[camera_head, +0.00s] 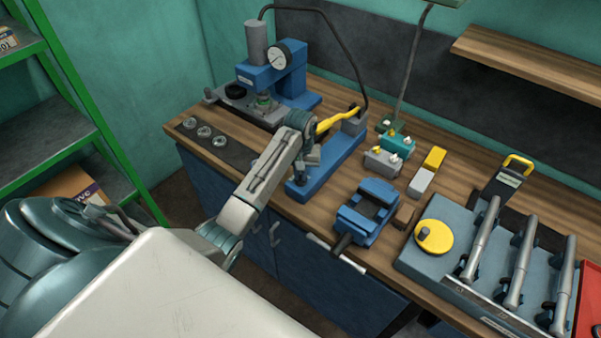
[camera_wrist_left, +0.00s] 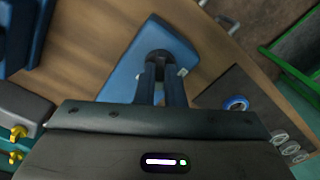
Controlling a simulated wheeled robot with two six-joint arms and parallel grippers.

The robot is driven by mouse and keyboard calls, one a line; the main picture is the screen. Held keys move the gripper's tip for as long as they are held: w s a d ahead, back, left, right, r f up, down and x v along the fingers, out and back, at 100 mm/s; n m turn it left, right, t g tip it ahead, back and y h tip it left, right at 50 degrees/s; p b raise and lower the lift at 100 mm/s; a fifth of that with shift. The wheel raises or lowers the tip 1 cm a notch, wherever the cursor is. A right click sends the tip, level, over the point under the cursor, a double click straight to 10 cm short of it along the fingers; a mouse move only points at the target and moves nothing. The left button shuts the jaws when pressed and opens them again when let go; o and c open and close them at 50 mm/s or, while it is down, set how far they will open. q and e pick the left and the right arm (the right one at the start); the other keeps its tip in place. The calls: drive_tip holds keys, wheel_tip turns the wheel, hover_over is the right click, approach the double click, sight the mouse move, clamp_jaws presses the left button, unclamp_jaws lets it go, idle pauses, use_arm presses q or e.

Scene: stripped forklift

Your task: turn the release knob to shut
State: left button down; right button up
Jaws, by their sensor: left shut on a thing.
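The release knob (camera_wrist_left: 158,56) is small, round and black in the left wrist view, at the end of a blue pump base (camera_wrist_left: 133,62). My left gripper (camera_wrist_left: 160,75) has its two fingers close around the knob and is shut on it. In the head view my left gripper (camera_head: 301,168) points down at the near end of the blue pump (camera_head: 345,150), which has a yellow lever (camera_head: 335,121). The knob is hidden there behind the gripper, and its turn angle cannot be told. My right gripper is not in view.
A blue press (camera_head: 285,78) with a round gauge (camera_head: 279,57) stands behind left. A dark mat (camera_head: 236,153) with metal rings lies left of the arm. A blue vise (camera_head: 366,212), small valve blocks (camera_head: 383,160) and a grey cylinder rack (camera_head: 450,262) stand to the right.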

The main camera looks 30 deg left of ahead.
use_arm(q)
drive_tip(key=m, duration=0.4)
drive_tip(key=shift+m, duration=1.1)
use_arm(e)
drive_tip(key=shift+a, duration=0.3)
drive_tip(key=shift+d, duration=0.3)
use_arm(q)
drive_tip(key=c, duration=1.5)
unclamp_jaws()
drive_tip(key=shift+w, duration=0.1)
